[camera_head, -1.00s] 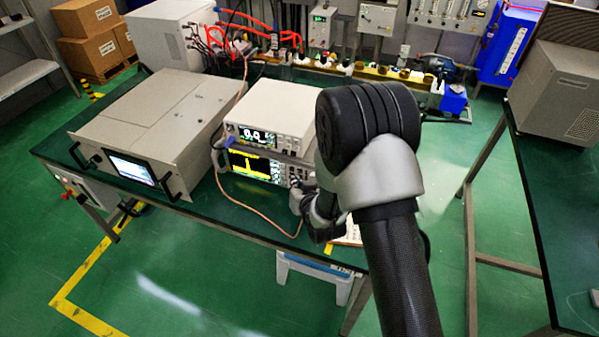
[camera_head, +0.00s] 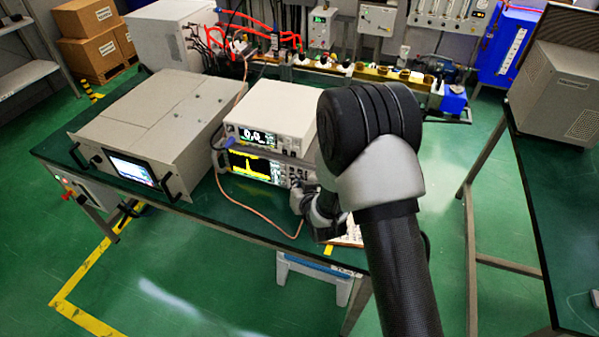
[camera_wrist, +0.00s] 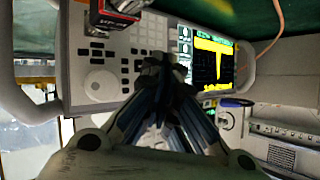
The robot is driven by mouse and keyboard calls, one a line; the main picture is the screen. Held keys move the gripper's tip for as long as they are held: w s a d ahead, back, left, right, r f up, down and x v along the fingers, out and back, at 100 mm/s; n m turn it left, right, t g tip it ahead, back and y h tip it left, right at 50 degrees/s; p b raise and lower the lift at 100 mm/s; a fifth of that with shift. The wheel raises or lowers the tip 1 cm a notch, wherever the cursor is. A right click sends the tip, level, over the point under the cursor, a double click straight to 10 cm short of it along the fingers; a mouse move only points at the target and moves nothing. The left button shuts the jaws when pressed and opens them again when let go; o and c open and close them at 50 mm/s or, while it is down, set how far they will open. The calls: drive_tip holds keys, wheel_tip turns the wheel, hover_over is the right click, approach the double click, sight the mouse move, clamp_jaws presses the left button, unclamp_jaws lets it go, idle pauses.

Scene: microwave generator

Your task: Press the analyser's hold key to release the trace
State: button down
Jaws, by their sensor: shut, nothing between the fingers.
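The analyser (camera_head: 250,167) is the lower of two stacked instruments on the green bench. Its screen shows a yellow trace with a tall peak. In the wrist view the analyser's panel (camera_wrist: 98,55) appears turned, with its knob and grey keys left of the lit screen (camera_wrist: 212,60). My gripper (camera_wrist: 160,62) is shut and empty, with its fingertips in front of the keys beside the screen. The fingers cover part of the key area. I cannot tell whether the tips touch a key, nor which key is the hold key. In the head view my arm hides the analyser's right end.
A white meter (camera_head: 268,115) sits on top of the analyser. A grey rack unit (camera_head: 160,120) with a screen stands to the left. An orange cable (camera_head: 258,212) loops over the bench front. In the wrist view a small red-and-dark block (camera_wrist: 112,14) sits at the panel's edge.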

drive_tip(key=shift+w+d, duration=0.1)
drive_tip(key=shift+w, duration=0.05)
idle(0.4)
drive_tip(key=shift+w+d+b, duration=0.1)
drive_tip(key=shift+w+b, duration=0.15)
drive_tip(key=shift+b, duration=0.05)
drive_tip(key=shift+w+d, duration=0.1)
drive_tip(key=shift+w, duration=0.25)
idle(0.8)
drive_tip(key=shift+s, duration=0.1)
drive_tip(key=shift+s+a+b, duration=0.3)
drive_tip(key=shift+s+b, duration=0.1)
drive_tip(key=shift+s, duration=0.25)
drive_tip(key=s, duration=0.1)
drive_tip(key=s+a, duration=0.1)
drive_tip(key=s, duration=0.1)
drive_tip(key=s+b, duration=0.1)
drive_tip(key=shift+s+a, duration=0.3)
drive_tip(key=shift+s, duration=0.05)
idle(0.7)
